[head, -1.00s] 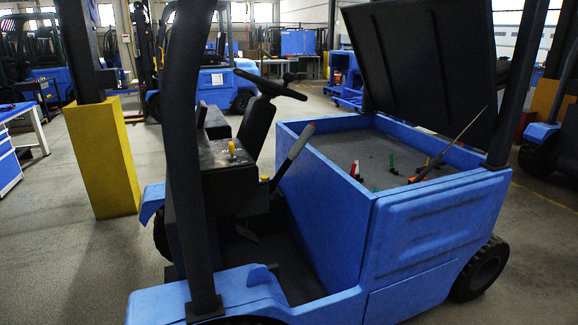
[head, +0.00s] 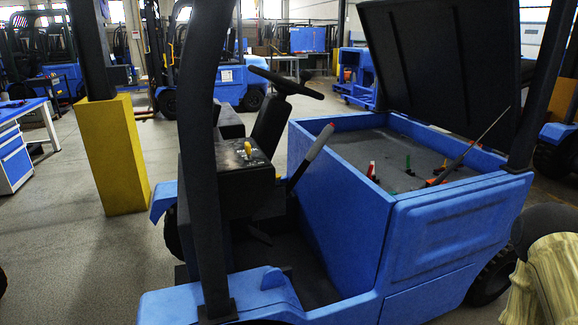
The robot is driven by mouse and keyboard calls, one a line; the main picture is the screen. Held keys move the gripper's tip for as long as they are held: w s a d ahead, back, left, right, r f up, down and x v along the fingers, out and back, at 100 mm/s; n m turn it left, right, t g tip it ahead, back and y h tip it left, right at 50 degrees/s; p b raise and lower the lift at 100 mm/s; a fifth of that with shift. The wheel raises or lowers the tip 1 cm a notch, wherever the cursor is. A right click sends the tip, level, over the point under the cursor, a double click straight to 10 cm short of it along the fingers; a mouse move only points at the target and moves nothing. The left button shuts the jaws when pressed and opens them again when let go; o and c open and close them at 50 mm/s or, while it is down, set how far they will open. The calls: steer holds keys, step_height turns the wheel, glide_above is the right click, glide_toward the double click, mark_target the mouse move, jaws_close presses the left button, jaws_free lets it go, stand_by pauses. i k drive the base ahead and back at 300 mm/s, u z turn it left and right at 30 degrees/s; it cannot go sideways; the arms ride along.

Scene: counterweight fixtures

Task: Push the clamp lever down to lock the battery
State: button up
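A blue forklift (head: 440,240) stands with its rear compartment open, and a flat grey surface, which looks like the battery top (head: 395,150), lies inside. On it stand small handles: a red one (head: 371,170), a green one (head: 408,163) and an orange-red one (head: 434,182) at the near right. A long grey lever with a red tip (head: 312,156) slants up beside the compartment's left wall. I cannot tell which of these is the clamp lever, or whether any clamp is locked. My gripper is not in view. A ribbed cream and dark part at the lower right appears to be my arm.
The black hood (head: 445,60) is raised over the compartment, with a thin strut (head: 478,145) at its right. Dark overhead-guard posts (head: 203,170) rise at left and right. A yellow pillar base (head: 118,155) stands left. Grey floor (head: 70,240) is clear at the lower left.

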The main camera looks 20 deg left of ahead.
mark_target(370, 172)
steer(key=u, duration=0.7)
steer(key=i, duration=0.35)
steer(key=u, duration=0.05)
